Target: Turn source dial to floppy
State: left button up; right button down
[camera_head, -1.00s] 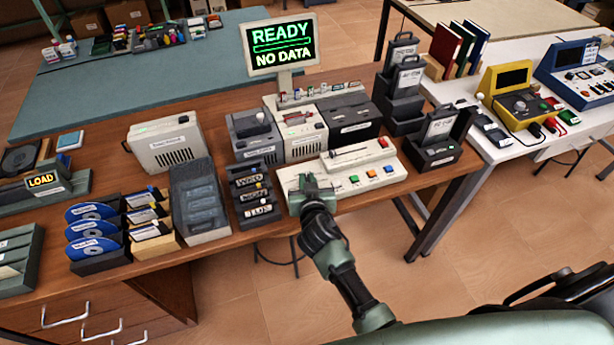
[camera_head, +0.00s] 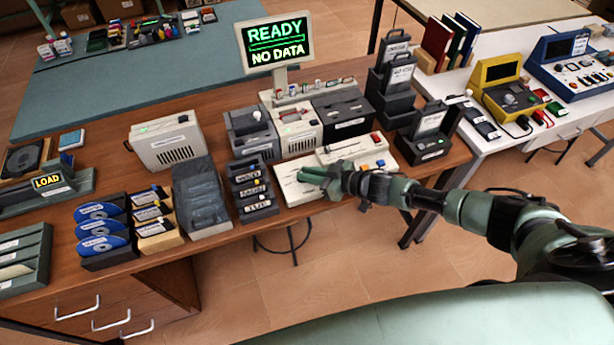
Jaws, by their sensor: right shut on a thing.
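My right gripper (camera_head: 309,175) reaches in from the right, low over the left part of the white control console (camera_head: 291,192). It is shut on the source dial, which its fingers hide, so I cannot read the dial's setting. The console has a long slot at the back, a red button (camera_head: 376,138) and a blue button (camera_head: 381,163); the gripper and forearm cover part of its front. A monitor (camera_head: 275,42) behind it reads "READY" and "NO DATA". My left gripper is not in view.
A rack of small labelled cartridges (camera_head: 254,207) stands close left of the console. Drive units (camera_head: 298,131) stand behind it and a dark open case (camera_head: 428,135) to its right. Blue discs in holders (camera_head: 100,229) are farther left. Open floor lies in front of the table.

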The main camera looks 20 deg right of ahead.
jog(key=shift+w+d+f+n+g+y+b, duration=0.1)
jog(key=shift+w+d+n+g+y+b, duration=0.05)
jog(key=shift+n+g+y+b, duration=0.4)
jog(key=shift+w+d+f+n+g+y+b, duration=0.15)
jog(key=shift+n+g+y+b, duration=0.25)
jog(key=shift+n+b, duration=0.25)
jog(key=shift+a+r+n+g+y+b, duration=0.15)
jog(key=shift+r+n+g+y+b, duration=0.1)
jog(key=shift+n+g+y+b, duration=0.45)
jog(key=shift+g, duration=0.25)
jog(key=c, duration=1.4)
grip_release()
jog(key=shift+a, duration=0.1)
jog(key=shift+c, duration=0.2)
jog(key=shift+w, duration=0.1)
